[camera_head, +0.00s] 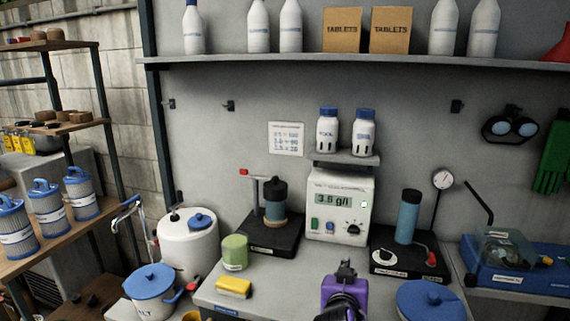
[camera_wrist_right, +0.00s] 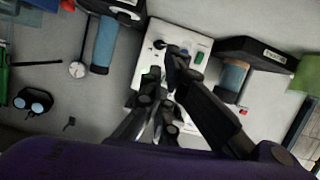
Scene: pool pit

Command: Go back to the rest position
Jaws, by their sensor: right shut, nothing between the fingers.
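My right gripper (camera_head: 346,270) stands at the lower middle of the head view, at the end of my purple wrist. Its dark fingers are shut with nothing between them. It is over the front part of the grey worktop (camera_head: 290,290), in front of the white meter (camera_head: 340,205) reading 3.6 g/l. In the right wrist view the dark fingers (camera_wrist_right: 165,88) overlap the meter behind them; I see no contact. My left gripper is not in view.
A yellow sponge (camera_head: 234,287) and a green jar (camera_head: 235,252) are left of my gripper. A blue-lidded tub (camera_head: 430,301) is close on its right. Two black stands (camera_head: 273,235) (camera_head: 408,257) flank the meter. A blue-based device (camera_head: 505,265) sits far right.

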